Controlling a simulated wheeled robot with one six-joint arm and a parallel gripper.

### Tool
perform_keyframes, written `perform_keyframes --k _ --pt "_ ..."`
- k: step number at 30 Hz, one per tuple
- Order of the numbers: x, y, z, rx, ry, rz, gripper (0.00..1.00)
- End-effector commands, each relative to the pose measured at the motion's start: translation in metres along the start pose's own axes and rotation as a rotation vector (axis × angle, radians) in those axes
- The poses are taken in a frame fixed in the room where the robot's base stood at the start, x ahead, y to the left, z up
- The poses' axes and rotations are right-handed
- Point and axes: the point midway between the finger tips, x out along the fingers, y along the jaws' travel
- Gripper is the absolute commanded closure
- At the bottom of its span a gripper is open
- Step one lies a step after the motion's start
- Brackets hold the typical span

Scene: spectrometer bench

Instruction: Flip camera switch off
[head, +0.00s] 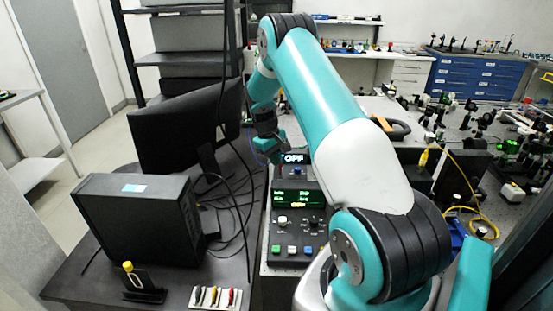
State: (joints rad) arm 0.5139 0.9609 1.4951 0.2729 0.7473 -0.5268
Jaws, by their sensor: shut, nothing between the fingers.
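A small dark box with a lit display reading "OFF" (294,158) stands in the middle of the bench, behind a larger control unit. A small knob or switch shows below that display; whether it is the camera switch, and its position, is too small to tell. My gripper (274,158) points down at the left edge of the "OFF" box. It is shut and empty. I cannot tell whether its fingertips touch the box. My teal and white arm covers the area to the right.
The control unit (297,198) has a green-lit display, knobs and coloured buttons. A monitor (185,125) and black computer case (140,220) stand at left, with loose cables beside them. Optics and a yellow cable (488,222) crowd the right table. Small tools (215,297) lie in front.

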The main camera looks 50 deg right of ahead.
Motion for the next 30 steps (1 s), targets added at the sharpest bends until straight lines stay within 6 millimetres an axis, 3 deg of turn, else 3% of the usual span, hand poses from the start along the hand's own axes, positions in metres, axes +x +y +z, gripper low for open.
perform_keyframes --k 4,19,23,30 --pt "-0.009 0.002 0.001 0.0 0.001 0.0 1.0" --pt "-0.016 0.003 0.001 0.001 0.002 0.0 1.0" --pt "-0.035 0.003 0.0 0.001 0.007 0.002 1.0" --pt "-0.087 0.002 0.0 0.002 0.006 0.001 1.0"
